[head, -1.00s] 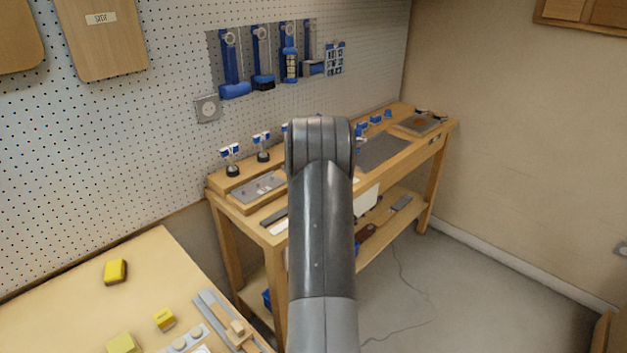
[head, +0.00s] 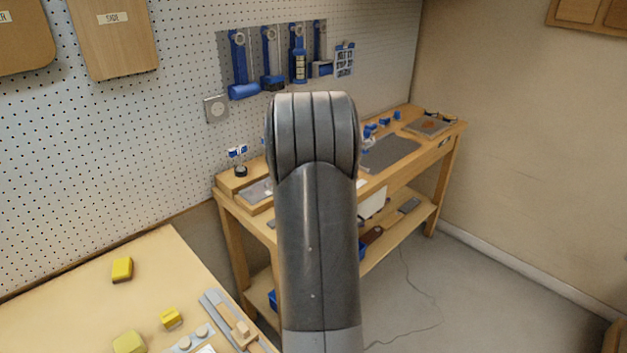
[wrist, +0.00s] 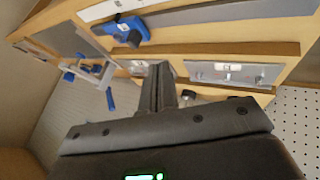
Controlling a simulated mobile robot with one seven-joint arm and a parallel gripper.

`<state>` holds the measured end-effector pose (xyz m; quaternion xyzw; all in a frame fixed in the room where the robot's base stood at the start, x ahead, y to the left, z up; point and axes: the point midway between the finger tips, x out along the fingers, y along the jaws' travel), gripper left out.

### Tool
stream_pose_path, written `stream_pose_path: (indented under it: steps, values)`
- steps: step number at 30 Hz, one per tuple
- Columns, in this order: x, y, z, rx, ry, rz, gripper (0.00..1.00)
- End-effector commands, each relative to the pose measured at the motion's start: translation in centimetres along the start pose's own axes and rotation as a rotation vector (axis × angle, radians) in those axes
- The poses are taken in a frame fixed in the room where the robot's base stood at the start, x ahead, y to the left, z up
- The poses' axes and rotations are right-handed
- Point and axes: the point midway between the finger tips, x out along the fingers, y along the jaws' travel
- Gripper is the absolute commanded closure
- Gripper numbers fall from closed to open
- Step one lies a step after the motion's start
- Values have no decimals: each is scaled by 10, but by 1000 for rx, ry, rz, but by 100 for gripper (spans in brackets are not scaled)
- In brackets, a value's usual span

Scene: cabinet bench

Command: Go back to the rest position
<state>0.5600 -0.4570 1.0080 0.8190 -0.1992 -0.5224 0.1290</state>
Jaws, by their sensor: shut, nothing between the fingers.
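My arm stands upright in the middle of the head view and hides part of the workbench behind it; the gripper does not show there. In the wrist view my gripper (wrist: 160,88) is shut and empty, its dark fingers pressed together. Beyond the fingers is the wooden workbench (wrist: 215,48), seen tilted, with a blue tool (wrist: 130,32) and a grey plate (wrist: 230,74) on it. I cannot tell how far the fingertips are from the bench.
The far workbench (head: 228,200) stands against the pegboard (head: 180,120). A near table (head: 70,285) at lower left carries yellow blocks (head: 122,270) and a grey rail with a wooden piece (head: 238,325). Blue tools (head: 240,65) hang on the wall. The floor at right (head: 480,310) is clear apart from a thin cable.

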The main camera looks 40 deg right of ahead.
Motion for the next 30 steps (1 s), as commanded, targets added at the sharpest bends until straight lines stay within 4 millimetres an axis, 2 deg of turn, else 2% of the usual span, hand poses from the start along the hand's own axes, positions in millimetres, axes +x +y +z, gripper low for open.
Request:
stream_pose_path:
  steps: [4, 23, 26, 29, 30]
  values:
    - [-7, 0, 0, -1, 0, 0, 100]
    - [-9, -2, -1, -1, 2, -2, 100]
    - [-24, -11, -6, 1, 9, -11, 100]
    - [-56, -32, -14, 7, 22, -32, 100]
    - [-73, -44, -16, 11, 27, -45, 100]
